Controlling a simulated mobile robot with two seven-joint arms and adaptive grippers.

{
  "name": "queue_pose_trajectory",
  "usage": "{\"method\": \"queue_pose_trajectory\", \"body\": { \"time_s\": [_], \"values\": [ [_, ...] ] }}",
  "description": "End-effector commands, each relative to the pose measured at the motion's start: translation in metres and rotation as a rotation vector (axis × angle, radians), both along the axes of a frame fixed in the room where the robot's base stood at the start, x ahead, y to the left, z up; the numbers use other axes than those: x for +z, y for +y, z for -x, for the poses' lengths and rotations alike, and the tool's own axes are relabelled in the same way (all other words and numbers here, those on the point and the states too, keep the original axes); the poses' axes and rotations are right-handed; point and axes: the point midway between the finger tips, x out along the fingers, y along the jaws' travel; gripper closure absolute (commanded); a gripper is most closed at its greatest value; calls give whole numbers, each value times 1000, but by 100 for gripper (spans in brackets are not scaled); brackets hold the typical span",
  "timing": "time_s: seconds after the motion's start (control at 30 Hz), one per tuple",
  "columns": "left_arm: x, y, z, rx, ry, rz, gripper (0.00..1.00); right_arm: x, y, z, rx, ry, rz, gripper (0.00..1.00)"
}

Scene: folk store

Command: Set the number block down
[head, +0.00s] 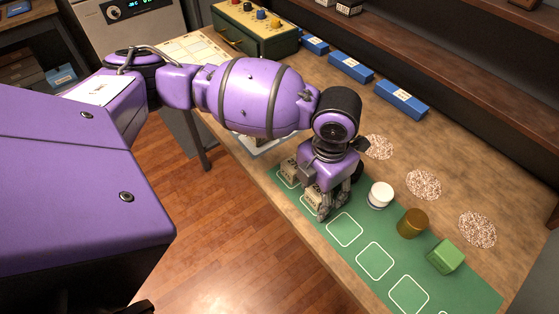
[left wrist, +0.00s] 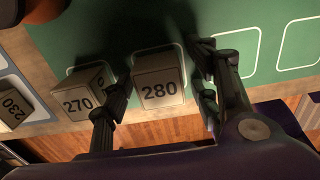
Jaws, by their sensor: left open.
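A beige number block marked 280 (left wrist: 160,82) is on the green mat (head: 463,287), over a white outlined square. It is between the fingers of my left gripper (left wrist: 163,88), which are open, with a gap showing on the right side. In the head view, the left gripper (head: 325,208) is low over the mat and partly hides this block (head: 312,195). A block marked 270 (left wrist: 85,92) sits in the square to its left, close to the left finger. A block marked 230 (left wrist: 12,108) is at the far left, on a white-and-blue board. My right gripper is out of view.
A white cylinder (head: 380,195), a brown cylinder (head: 411,223) and a green block (head: 445,257) stand along the mat's far edge. Speckled discs (head: 424,184) and blue boxes (head: 401,99) lie behind. Empty outlined squares (head: 375,261) lie to the right.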

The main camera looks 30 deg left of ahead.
Motion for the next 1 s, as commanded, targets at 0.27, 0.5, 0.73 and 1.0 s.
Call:
{"method": "queue_pose_trajectory", "body": {
  "time_s": [0.27, 0.5, 0.73, 1.0],
  "values": [
    [19, 0, -3, 0, -7, 1, 45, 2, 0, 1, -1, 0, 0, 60],
    [71, -1, -3, -2, -10, 1, 45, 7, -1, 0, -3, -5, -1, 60],
    [111, -1, -2, -1, -7, 1, 45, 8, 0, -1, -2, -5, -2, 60],
    [125, -1, -1, -1, -2, 0, 45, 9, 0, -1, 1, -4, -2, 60]
  ]
}}
